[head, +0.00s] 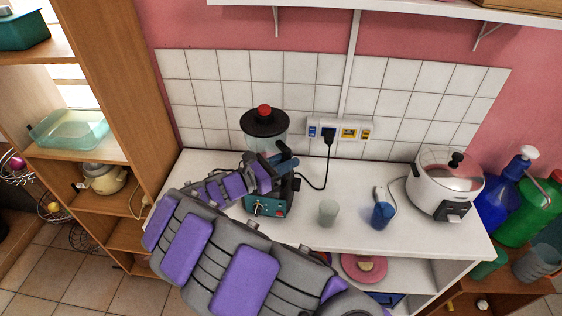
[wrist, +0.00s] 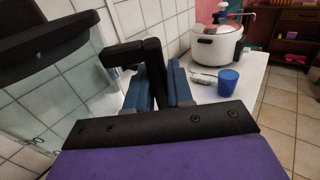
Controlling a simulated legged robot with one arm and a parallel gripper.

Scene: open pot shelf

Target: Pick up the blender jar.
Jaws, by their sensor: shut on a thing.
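The blender jar (head: 272,142) is clear, with a black lid and a red knob, and shows above the teal blender base (head: 267,206) on the white counter. My arm hides the join, so I cannot tell whether the jar touches the base. In the wrist view the clear jar (wrist: 60,100) fills the left side, with its black handle (wrist: 150,55) beside it. My gripper (head: 283,163) is at the right side of the jar. In the wrist view the blue fingers of my gripper (wrist: 160,88) are shut around the handle.
A pale cup (head: 328,212), a blue cup (head: 382,215) and a white rice cooker (head: 445,185) stand right of the blender. A black cord runs to the wall sockets (head: 340,129). A wooden shelf (head: 120,100) stands at left. The counter (head: 350,240) is clear between these things.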

